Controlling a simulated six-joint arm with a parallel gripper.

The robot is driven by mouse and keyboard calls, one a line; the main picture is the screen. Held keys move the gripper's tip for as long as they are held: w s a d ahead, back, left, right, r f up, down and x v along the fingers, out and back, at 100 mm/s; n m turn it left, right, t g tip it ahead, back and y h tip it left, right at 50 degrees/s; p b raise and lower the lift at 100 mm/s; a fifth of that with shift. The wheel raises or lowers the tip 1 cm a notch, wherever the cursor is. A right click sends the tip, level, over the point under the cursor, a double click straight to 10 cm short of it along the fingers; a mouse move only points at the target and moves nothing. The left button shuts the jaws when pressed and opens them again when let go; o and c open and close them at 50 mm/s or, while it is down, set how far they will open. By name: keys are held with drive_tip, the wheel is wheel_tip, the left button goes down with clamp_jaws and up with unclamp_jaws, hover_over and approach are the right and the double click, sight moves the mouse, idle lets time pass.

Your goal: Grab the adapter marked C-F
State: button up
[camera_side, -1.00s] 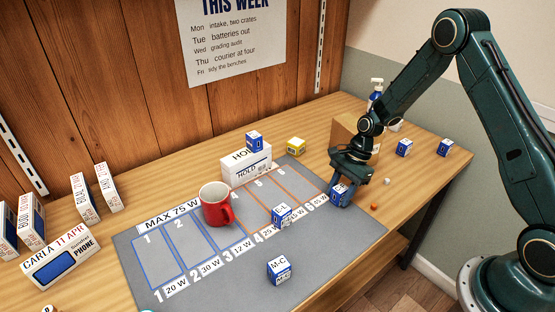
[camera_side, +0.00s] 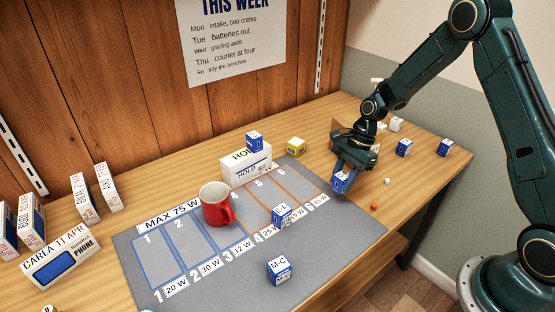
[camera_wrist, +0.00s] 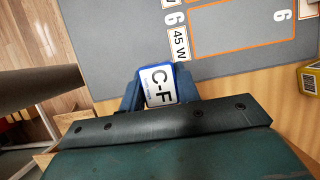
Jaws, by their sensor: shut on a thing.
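The C-F adapter is a small blue block with a white label reading C-F, clear in the wrist view (camera_wrist: 158,88). It also shows in the side view (camera_side: 340,183), by the right edge of the grey mat (camera_side: 352,232). My gripper (camera_side: 345,174) is shut on it, with one blue finger on each side in the wrist view (camera_wrist: 160,92). In the side view the adapter hangs from the fingertips and looks a little above the surface. Bay 6, marked 45 W (camera_wrist: 180,43), lies just beyond it in the wrist view.
A blue adapter (camera_side: 281,216) stands near bay 4 and the M-C adapter (camera_side: 279,270) near the mat's front. A red mug (camera_side: 216,204) stands on the mat. The HOLD box (camera_side: 246,167) carries an adapter (camera_side: 254,141). A yellow block (camera_side: 295,146) and two blue blocks (camera_side: 404,147) are farther back.

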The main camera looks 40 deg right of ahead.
sight(343, 175)
wheel_tip(343, 175, up, 15)
idle(0.4)
drive_tip(key=shift+r, duration=0.1)
idle(0.4)
